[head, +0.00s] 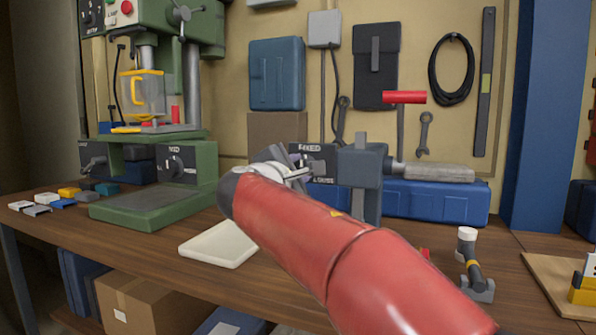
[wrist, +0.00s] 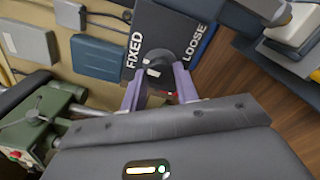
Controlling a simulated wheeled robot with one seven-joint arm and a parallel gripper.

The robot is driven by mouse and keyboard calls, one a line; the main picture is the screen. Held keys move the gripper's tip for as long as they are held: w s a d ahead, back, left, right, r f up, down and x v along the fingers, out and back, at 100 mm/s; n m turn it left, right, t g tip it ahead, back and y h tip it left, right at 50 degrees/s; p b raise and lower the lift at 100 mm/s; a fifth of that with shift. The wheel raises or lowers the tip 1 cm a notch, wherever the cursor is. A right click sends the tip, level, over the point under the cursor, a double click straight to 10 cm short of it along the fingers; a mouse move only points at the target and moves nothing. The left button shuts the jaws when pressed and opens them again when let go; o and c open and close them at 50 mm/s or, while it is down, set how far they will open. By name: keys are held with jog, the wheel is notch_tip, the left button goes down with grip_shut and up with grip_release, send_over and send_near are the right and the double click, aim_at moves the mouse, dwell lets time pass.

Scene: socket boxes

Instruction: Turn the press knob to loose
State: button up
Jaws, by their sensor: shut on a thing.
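A dark plate lettered FIXED and LOOSE (wrist: 176,22) fills the upper middle of the wrist view. A round black knob (wrist: 157,60) sits on it between the two words. My gripper (wrist: 158,85) has its two purple fingers on either side of the knob, shut on it. A small white and red mark shows near the knob; which word the knob points to I cannot tell. In the head view, the plate (head: 312,149) is on the grey press (head: 368,172), with FIXED readable. My gripper (head: 300,164) reaches its face there; my red arm hides part of the press.
A green drill press (head: 150,205) with its own knobs stands to the left. A blue case (head: 435,200) is behind the press.

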jog(key=shift+f, duration=0.15)
jog(key=m+b, duration=1.3)
jog(key=m, duration=1)
jog(key=shift+m+b, duration=0.3)
dwell(0.3)
jog(key=o, duration=1)
jog(key=shift+c, duration=0.2)
